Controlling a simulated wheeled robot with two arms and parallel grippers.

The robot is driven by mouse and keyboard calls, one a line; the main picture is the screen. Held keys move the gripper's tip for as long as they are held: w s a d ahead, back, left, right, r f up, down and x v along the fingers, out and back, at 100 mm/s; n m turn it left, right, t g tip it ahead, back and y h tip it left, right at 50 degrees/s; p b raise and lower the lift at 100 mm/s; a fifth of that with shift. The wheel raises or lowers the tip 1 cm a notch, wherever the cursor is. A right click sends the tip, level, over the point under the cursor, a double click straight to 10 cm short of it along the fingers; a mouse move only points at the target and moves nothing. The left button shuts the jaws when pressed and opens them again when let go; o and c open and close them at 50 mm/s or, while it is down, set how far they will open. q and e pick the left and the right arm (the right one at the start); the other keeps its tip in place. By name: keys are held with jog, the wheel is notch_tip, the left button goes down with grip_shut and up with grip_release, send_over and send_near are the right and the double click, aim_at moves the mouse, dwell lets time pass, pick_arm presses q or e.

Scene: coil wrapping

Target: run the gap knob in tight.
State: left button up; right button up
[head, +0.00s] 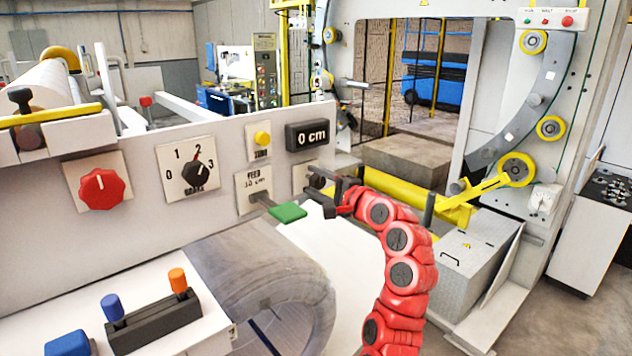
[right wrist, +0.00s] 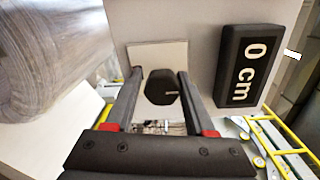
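The gap knob (right wrist: 163,87) is a dark faceted knob on a pale plate (right wrist: 150,55), beside the black 0 cm display (right wrist: 246,67). In the head view the knob (head: 316,178) is partly covered by my right gripper (head: 322,188). That gripper, on the red arm, reaches the panel from the right. In the right wrist view its two fingers (right wrist: 157,74) are spread on either side of the knob, with small gaps between. The plate's lettering is mostly hidden. My left gripper is not in view.
A feed lever with a green handle (head: 288,213) sticks out just left of my right gripper. A red knob (head: 102,189), a dial (head: 200,173) and a yellow button (head: 262,139) sit further left. A grey wrapped coil (head: 262,272) lies below the panel.

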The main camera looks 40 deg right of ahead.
jog(key=o, duration=0.3)
jog(key=shift+s, duration=0.35)
jog(key=s+d+b, duration=0.1)
jog(key=s+b, duration=0.5)
jog(key=s, duration=1)
jog(key=shift+s+d+r, duration=0.3)
jog(key=shift+s, duration=0.05)
